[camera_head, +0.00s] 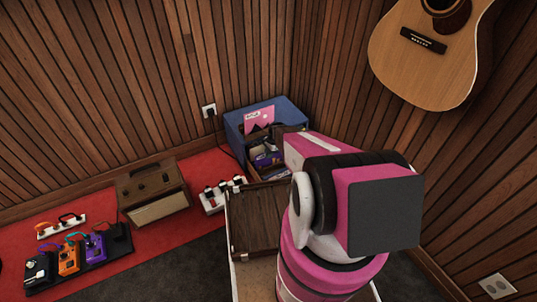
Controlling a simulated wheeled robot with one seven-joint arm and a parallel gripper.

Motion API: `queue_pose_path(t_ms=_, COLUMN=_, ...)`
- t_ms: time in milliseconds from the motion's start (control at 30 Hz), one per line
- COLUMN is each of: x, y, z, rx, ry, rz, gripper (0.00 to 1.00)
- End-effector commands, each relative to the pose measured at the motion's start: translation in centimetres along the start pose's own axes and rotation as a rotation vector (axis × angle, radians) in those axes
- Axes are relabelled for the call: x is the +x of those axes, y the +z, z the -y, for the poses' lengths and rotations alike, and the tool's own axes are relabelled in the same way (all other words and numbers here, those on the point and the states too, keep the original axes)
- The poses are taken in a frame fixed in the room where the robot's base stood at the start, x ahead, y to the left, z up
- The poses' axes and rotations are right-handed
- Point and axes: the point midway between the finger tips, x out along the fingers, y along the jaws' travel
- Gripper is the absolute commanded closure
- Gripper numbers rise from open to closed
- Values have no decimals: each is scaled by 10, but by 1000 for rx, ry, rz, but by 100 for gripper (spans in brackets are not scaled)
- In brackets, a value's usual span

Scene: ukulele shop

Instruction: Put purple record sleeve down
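A pink-purple record sleeve (259,117) with a dark pattern along its lower edge stands tilted at the top of a blue crate (236,127) in the corner. Whether it rests in the crate or is held is not clear. My pink and black arm fills the right middle of the view and reaches toward the crate. My gripper (286,132) seems to be at the arm's far end, just right of the sleeve. Its fingers are mostly hidden behind the arm, so I cannot see whether they are open or shut.
A brown case (255,222) lies in front of the crate, partly behind my arm. A guitar (428,60) hangs on the right wall. Red carpet shows between the amplifier and the wall.

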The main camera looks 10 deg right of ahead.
Motion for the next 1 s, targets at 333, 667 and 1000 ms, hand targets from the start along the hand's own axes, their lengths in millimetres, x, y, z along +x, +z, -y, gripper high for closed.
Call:
queue_pose_path(t_ms=333, x=-1, y=0, z=0, rx=0, ry=0, rz=0, gripper=69)
queue_pose_path(t_ms=667, x=-43, y=4, z=-2, rx=0, ry=-1, rz=-1, gripper=69)
queue_pose_path(t_ms=1000, x=-108, y=4, z=-1, rx=0, ry=-1, rz=0, gripper=69)
